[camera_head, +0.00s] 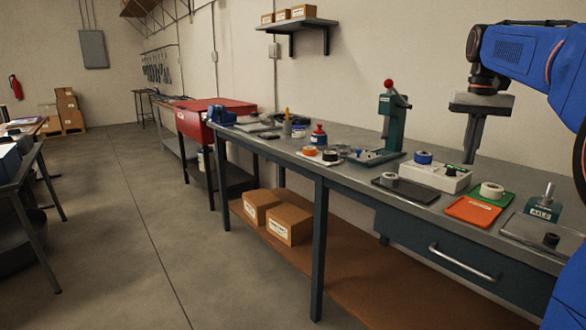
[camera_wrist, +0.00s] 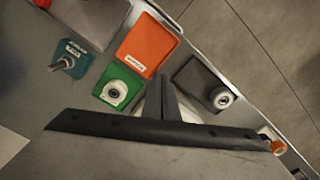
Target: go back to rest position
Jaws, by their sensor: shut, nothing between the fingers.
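My gripper (camera_head: 472,140) hangs from the blue arm above the right part of the workbench (camera_head: 345,180), fingers pointing down. Its fingers are together with nothing between them, and they also show in the wrist view (camera_wrist: 165,85). In the head view the gripper appears over the area of the white box (camera_head: 435,176) and the green tray (camera_head: 502,203). In the wrist view the green tray (camera_wrist: 108,77) with a white ring part (camera_wrist: 114,93) and the orange tray (camera_wrist: 147,45) lie below, apart from the fingers.
A green press with a red knob (camera_head: 393,120) stands at mid-bench. A dark plate with a ring part (camera_head: 405,190) and a green fixture with a post (camera_head: 543,207) also stand on the bench. A wall shelf (camera_head: 297,23) holds boxes. The floor (camera_head: 110,210) at left is clear.

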